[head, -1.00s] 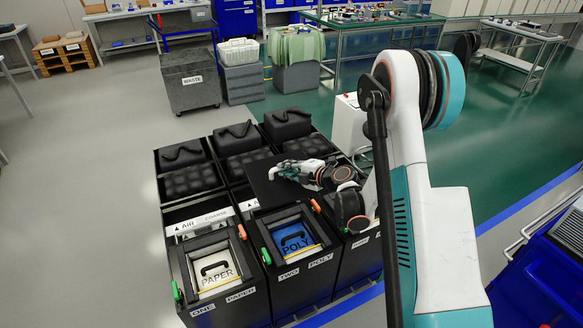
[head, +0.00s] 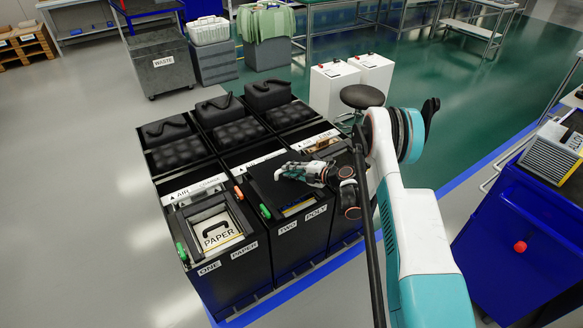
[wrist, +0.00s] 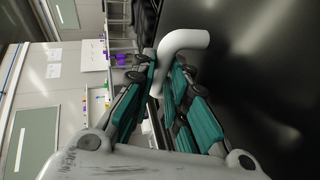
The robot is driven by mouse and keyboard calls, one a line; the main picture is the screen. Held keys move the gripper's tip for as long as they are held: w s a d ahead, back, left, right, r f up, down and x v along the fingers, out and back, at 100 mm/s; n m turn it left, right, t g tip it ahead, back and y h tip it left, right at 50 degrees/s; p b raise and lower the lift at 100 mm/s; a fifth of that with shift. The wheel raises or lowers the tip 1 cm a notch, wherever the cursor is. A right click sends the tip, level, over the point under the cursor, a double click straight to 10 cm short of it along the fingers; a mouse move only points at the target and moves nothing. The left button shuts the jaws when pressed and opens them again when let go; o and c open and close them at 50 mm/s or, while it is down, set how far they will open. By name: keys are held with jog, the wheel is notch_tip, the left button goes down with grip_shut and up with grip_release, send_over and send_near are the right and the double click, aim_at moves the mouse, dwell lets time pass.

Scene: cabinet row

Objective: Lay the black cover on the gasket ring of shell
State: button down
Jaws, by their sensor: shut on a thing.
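The black cover (head: 263,190) is a flat dark plate above the middle shell (head: 285,242), labelled TWO POLY. It hides most of that shell's opening and gasket ring; a sliver of blue and yellow (head: 298,208) shows at the front edge. I cannot tell whether the cover touches the ring. My gripper (head: 283,172) is over the cover and shut on its handle. In the wrist view, the white bent handle (wrist: 185,42) sits between my fingers (wrist: 158,85), beside the dark cover face (wrist: 265,60).
A third shell stands at right, partly behind my arm. Black padded lids (head: 238,134) lie behind. A blue cart (head: 510,230) is at right.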

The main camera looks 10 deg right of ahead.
aim_at(291, 180)
jog(key=shift+f+b, duration=0.85)
jog(key=shift+f, duration=2.15)
